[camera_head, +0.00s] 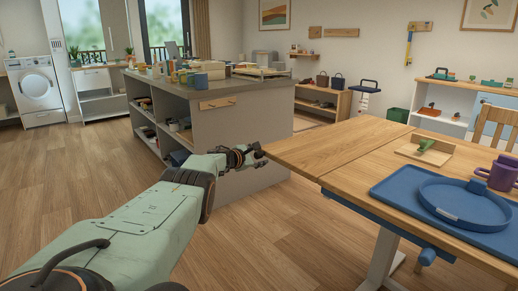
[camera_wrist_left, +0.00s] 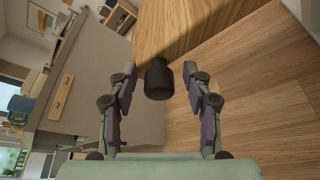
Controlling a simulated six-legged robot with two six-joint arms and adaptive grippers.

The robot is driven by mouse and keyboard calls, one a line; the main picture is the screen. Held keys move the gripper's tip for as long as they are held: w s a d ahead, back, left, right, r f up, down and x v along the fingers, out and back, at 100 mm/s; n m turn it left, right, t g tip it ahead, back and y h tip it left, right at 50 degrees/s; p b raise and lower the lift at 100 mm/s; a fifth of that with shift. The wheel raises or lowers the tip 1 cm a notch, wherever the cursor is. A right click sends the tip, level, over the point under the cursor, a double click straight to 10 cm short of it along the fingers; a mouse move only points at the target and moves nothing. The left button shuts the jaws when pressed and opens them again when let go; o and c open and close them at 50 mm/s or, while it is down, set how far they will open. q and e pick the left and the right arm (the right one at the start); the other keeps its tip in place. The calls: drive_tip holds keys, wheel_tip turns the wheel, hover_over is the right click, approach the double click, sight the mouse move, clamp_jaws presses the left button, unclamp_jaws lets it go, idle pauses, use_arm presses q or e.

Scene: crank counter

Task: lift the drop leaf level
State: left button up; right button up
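The wooden table (camera_head: 370,150) has a drop leaf (camera_head: 325,147) at its left end, marked off by a seam. In the head view the leaf looks about level with the main top. My left gripper (camera_head: 256,156) is at the leaf's outer left edge. In the left wrist view its two fingers (camera_wrist_left: 158,85) are spread apart, with a dark cylindrical knob (camera_wrist_left: 158,78) between them and visible gaps on both sides. The wooden board (camera_wrist_left: 178,28) behind the knob seems to be the leaf. My right gripper is not in view.
A blue tray (camera_head: 400,186) with a round blue dish (camera_head: 464,202), purple mugs (camera_head: 500,172) and a wooden fixture (camera_head: 424,152) rest on the tabletop. A blue knob (camera_head: 427,257) sits under its front edge. A grey-topped island (camera_head: 235,130) stands behind my left arm. Floor in front is clear.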

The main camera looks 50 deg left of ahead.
use_arm(q)
drive_tip(key=shift+w+a+r, duration=0.1)
drive_tip(key=shift+a+r, duration=0.1)
drive_tip(key=shift+r, duration=0.85)
drive_tip(key=shift+d+r, duration=0.15)
drive_tip(key=shift+r, duration=0.15)
drive_tip(key=r, duration=0.7)
drive_tip(key=shift+d, duration=0.2)
drive_tip(key=shift+a+r, duration=0.1)
drive_tip(key=shift+r, duration=0.2)
drive_tip(key=shift+f, duration=0.2)
drive_tip(key=shift+r, duration=0.1)
